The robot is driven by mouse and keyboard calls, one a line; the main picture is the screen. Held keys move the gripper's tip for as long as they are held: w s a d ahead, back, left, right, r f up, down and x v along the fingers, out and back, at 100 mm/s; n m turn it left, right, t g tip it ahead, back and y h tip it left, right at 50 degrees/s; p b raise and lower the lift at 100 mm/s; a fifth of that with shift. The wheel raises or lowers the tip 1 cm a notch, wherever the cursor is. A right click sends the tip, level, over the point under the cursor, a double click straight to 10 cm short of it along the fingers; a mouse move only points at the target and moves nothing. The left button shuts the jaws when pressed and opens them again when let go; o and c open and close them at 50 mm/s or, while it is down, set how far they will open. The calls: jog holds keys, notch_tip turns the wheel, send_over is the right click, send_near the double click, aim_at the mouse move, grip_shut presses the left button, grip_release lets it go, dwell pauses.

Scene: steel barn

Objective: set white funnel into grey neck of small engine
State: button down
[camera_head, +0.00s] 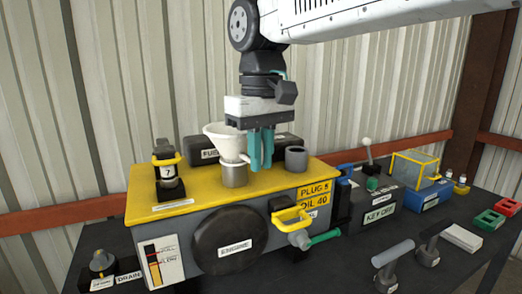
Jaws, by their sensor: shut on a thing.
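The white funnel (224,139) is upright, wide mouth up, over the yellow top of the small engine (215,248). Its lower end meets a short grey neck (235,176) on the engine top. I cannot tell whether the spout is inside the neck or only in front of or above it. My gripper (261,160) points straight down at the funnel's right side, with its teal fingers close together. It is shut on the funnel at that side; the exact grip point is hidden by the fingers.
A dark grey open cylinder (296,159) stands right of my fingers. A black fuel tank (202,153) lies behind the funnel. A yellow-capped black part (168,172) stands at left. A yellow handle (292,218) juts from the engine front. More fixtures, including a blue box (430,194), crowd the right.

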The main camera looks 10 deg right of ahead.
jog(key=c, duration=1.4)
grip_release()
jog(key=shift+r, duration=3.9)
jog(key=shift+r, duration=0.1)
